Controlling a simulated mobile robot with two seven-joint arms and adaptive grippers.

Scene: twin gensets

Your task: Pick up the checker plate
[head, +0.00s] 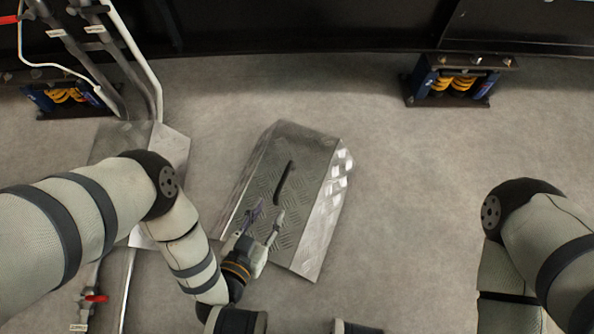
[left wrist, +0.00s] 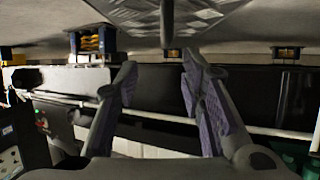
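The checker plate (head: 308,155) is a grey metal tread-pattern cover with sloped edges, lying on the floor in the middle of the head view. A dark bar handle (head: 283,182) stands on its top. My left gripper (head: 267,214) is open over the near part of the plate, with its fingers pointing toward the handle. In the left wrist view the plate (left wrist: 205,12) is at the top edge, and the handle (left wrist: 166,18) shows between and beyond the open, empty fingers (left wrist: 160,95). My right arm is at the right; its gripper is out of view.
Blue mounts with yellow springs stand at the back left (head: 66,97) and back right (head: 457,80), under a dark frame rail (head: 300,28). Pipes with a red-handled valve (head: 95,298) run down the left. The grey floor (head: 420,190) right of the plate is clear.

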